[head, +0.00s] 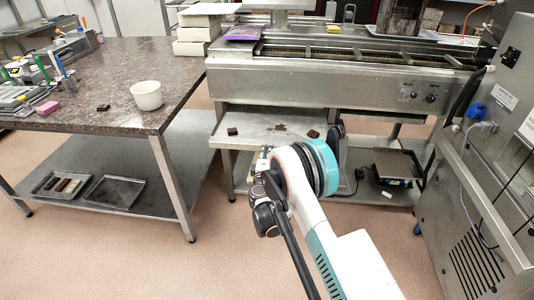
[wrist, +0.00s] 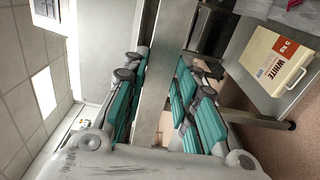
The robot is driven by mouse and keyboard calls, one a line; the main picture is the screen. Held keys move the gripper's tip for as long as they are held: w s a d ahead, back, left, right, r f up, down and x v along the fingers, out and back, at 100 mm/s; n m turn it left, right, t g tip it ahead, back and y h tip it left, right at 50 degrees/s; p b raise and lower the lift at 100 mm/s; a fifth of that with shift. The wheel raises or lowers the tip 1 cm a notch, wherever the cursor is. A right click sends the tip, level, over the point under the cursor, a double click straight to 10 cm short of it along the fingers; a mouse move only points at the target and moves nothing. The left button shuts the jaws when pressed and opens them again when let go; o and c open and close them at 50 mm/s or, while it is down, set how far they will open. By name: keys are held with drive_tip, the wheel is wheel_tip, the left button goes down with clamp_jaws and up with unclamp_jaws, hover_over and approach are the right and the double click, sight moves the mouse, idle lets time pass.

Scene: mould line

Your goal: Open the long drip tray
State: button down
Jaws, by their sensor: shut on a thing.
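The long drip tray (head: 250,118) is a flat metal tray under the steel machine, with several dark chocolate bits on it. Part of it juts out in front of the machine. My gripper (head: 262,160) is at its front edge, partly hidden by my own wrist in the head view. In the wrist view, my gripper (wrist: 160,105) has its teal-padded fingers on either side of a long metal strip (wrist: 168,60), which looks like the tray's front edge. The gripper is shut on it. How far the tray reaches under the machine is hidden.
A stone-topped table (head: 110,75) with a white bowl (head: 147,95) stands at left. A steel cabinet (head: 480,170) stands at right. A scale (head: 397,163) sits on the machine's lower shelf. Floor is clear between table and machine.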

drive_tip(key=c, duration=1.3)
unclamp_jaws()
drive_tip(key=s, duration=0.7)
drive_tip(key=shift+s+a, duration=0.1)
drive_tip(key=shift+s, duration=0.1)
